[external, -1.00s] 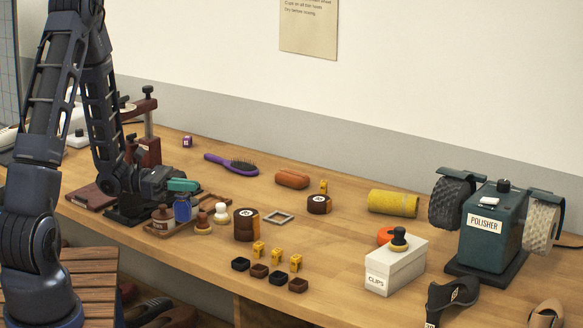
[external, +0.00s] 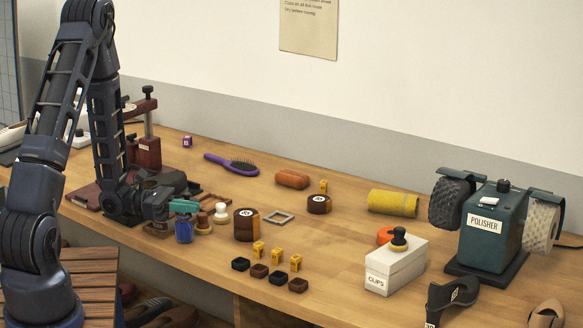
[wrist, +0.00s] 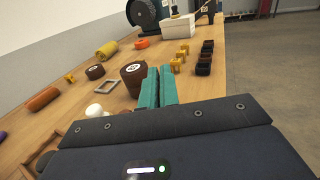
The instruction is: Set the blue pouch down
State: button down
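The blue pouch (external: 184,231) hangs upright directly below the teal fingertips of my gripper (external: 184,206) in the external view. My gripper is shut on its top. The pouch's lower end is close to the wooden bench top, by the front right of a small brown tray; I cannot tell whether it touches the bench. In the wrist view the teal fingers of my gripper (wrist: 155,88) are close together, and the pouch is hidden from that camera.
White-knobbed wooden piece (external: 221,212) and dark brown roll (external: 246,225) stand just right of the pouch. Small dark blocks (external: 259,270) and yellow clips (external: 277,253) lie farther right. The bench front in front of the pouch is clear.

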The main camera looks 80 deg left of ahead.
jog(key=shift+f, duration=0.2)
jog(key=c, duration=1.6)
grip_release()
jog(key=shift+c, duration=0.2)
jog(key=shift+r, duration=0.2)
jog(key=v, duration=1.2)
jog(key=shift+f, duration=0.1)
